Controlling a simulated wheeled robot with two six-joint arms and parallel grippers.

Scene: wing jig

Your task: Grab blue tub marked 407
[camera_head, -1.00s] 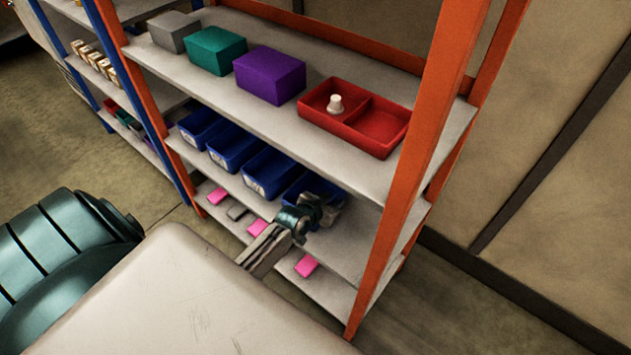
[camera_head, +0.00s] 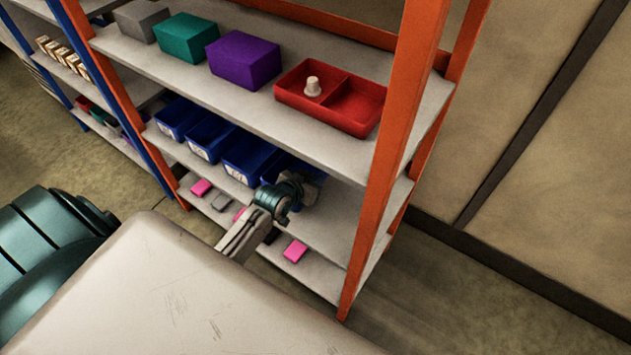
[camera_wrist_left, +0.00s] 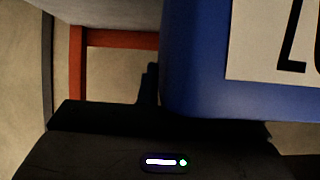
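Several blue tubs stand in a row on the middle shelf (camera_head: 335,232) of the orange-framed rack. The rightmost blue tub (camera_head: 273,170) is partly hidden by my left gripper (camera_head: 306,186), which is at its front. In the left wrist view a blue tub (camera_wrist_left: 195,65) fills the upper right, very close to the gripper. Its white label (camera_wrist_left: 262,45) is cut off by the frame edge, so the full number cannot be read. A dark finger shows beside the tub's left edge; the finger gap is not clear. My right gripper is out of view.
The top shelf holds a grey box (camera_head: 141,20), a teal box (camera_head: 186,38), a purple box (camera_head: 243,60) and a red divided tray (camera_head: 345,110). Pink and dark pieces lie on the bottom shelf. An orange upright (camera_head: 393,150) stands right of my gripper.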

